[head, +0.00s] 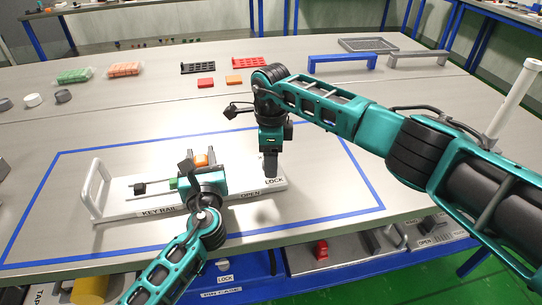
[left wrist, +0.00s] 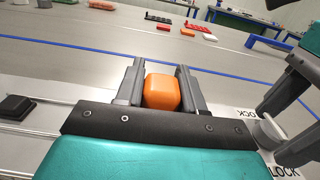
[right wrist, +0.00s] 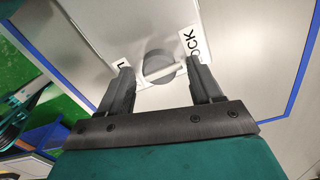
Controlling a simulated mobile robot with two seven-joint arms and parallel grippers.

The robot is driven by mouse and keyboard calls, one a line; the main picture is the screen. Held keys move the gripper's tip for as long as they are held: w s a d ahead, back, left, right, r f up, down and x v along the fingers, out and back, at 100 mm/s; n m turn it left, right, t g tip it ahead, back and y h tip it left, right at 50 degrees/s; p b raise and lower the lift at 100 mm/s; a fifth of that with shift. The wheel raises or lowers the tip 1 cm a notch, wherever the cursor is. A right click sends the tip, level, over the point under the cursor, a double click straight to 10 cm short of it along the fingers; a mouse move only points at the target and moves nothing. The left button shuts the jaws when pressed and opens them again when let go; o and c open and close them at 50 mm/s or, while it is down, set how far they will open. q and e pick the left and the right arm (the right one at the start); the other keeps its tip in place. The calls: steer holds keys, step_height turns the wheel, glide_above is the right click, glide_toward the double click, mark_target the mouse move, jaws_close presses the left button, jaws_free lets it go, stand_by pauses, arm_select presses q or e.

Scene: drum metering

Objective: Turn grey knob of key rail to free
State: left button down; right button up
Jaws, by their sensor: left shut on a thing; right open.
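The white key rail (head: 125,208) lies on the table, with a bail handle at its left end. My left gripper (head: 201,163) is shut on an orange block (left wrist: 163,92) on the rail. The grey knob (right wrist: 158,66) is a round disc with a pale bar across it, between the LOCK label (right wrist: 188,42) and another label cut off by a finger. It also shows in the left wrist view (left wrist: 267,133). My right gripper (right wrist: 160,88) is open over the knob, its fingers on either side in that view; contact cannot be told. In the head view this gripper hides the knob.
A black slider button (head: 139,187) sits on the rail left of my left gripper. Blue tape (head: 45,183) frames the rail area. Blue and grey brackets, red and orange blocks and trays stand farther back. Drawers with labels sit below the front edge.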

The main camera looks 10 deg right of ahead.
arm_select(q)
steer(key=shift+f, duration=0.1)
arm_select(e)
steer(key=shift+c, duration=0.4)
steer(key=c, duration=1)
steer(key=shift+m, duration=0.4)
steer(key=m, duration=0.3)
steer(key=shift+m, duration=0.4)
steer(key=m, duration=0.4)
steer(key=shift+s+r+m, duration=0.1)
steer(key=shift+m, duration=0.2)
steer(key=m, duration=0.4)
steer(key=shift+a, duration=0.1)
steer(key=m, duration=0.4)
steer(key=shift+m, duration=0.3)
